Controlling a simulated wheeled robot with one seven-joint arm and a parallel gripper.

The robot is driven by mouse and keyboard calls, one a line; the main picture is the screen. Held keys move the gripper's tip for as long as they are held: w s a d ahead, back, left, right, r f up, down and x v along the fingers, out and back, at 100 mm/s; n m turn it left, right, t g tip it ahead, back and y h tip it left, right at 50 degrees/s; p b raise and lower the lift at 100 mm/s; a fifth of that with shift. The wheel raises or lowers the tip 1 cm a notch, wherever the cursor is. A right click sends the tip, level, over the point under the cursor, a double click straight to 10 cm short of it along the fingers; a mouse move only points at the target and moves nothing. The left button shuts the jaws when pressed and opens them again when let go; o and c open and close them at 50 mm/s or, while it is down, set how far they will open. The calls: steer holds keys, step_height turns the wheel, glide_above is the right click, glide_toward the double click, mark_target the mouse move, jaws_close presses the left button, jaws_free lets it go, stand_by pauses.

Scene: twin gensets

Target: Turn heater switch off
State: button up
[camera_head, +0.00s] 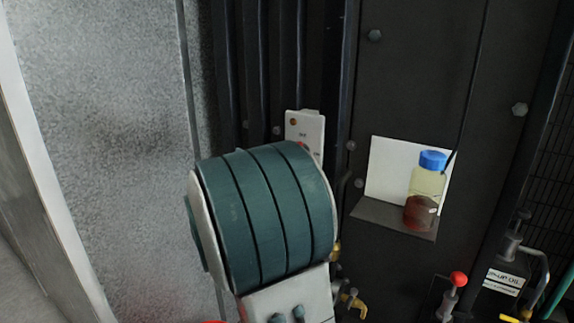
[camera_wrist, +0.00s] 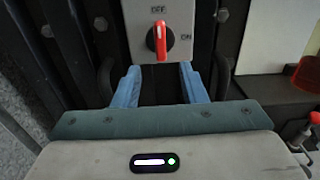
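The heater switch (camera_wrist: 160,40) shows in the wrist view as a red handle on a round black base, on a light grey plate (camera_wrist: 184,12). OFF is printed above it and ON to its right. The handle stands nearly upright and points towards OFF. My gripper (camera_wrist: 158,76) is open, its two blue fingers apart below the switch, with nothing seen between them. In the head view the plate (camera_head: 316,130) is partly hidden behind my arm, and only a sliver of red shows there. My gripper is hidden in that view.
Dark vertical bars flank the plate. To the right, a bottle (camera_head: 424,192) with a blue cap stands on a small shelf (camera_head: 385,215). Lower right are a red-knobbed lever (camera_head: 458,280) and pipes. A grey speckled panel (camera_head: 100,130) is at left.

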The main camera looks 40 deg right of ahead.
steer(key=v, duration=0.3)
steer(key=shift+s+a, duration=0.1)
steer(key=shift+a, duration=0.15)
stand_by(0.4)
steer(key=s+a+f+m+g+y, duration=0.3)
steer(key=s+f+m+y, duration=0.15)
steer(key=s+m, duration=0.2)
steer(key=s+a+f+m+g+y, duration=0.2)
steer(key=s+a+f+m+y, duration=0.15)
steer(key=s+f+m, duration=0.35)
steer(key=s+a+f+m+y, duration=0.1)
steer(key=s+a+m+y, duration=0.3)
steer(key=a, duration=0.3)
steer(key=s+a+f+m+y, duration=0.2)
steer(key=s+a+m+y, duration=0.2)
steer(key=a, duration=0.4)
steer(key=shift+m+t+y, duration=0.3)
steer(key=shift+m+t, duration=0.1)
steer(key=shift+m, duration=0.25)
steer(key=shift+s+d+f, duration=0.1)
